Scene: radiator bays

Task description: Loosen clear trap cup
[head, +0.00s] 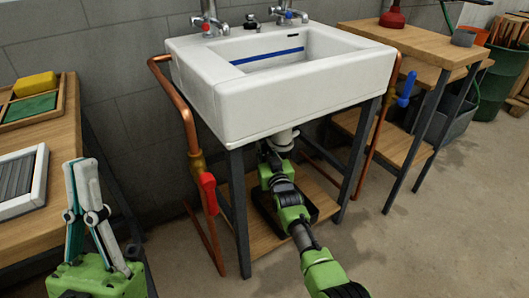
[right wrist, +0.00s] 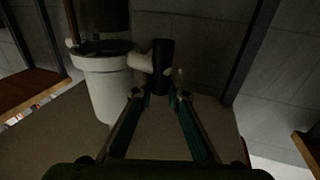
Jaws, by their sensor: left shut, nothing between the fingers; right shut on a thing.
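The white trap (head: 283,141) hangs under the sink (head: 255,100). My right gripper (head: 268,158) is just below it, its tips largely hidden. In the right wrist view a white trap body (right wrist: 104,88) with a dark rim stands left of my fingers, and its side pipe runs to a dark upright cylinder (right wrist: 162,62). My right gripper (right wrist: 163,96) is closed in on this cylinder. I cannot clearly make out a clear cup in the dim picture. My left gripper (head: 80,166) is shut and empty, pointing up at the lower left.
A copper pipe with a red handle (head: 208,190) stands left of the sink frame; a blue lever (head: 406,88) is at its right. A dark tray (head: 313,212) lies on the lower shelf (head: 240,208). Wooden benches flank both sides. The floor at right is clear.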

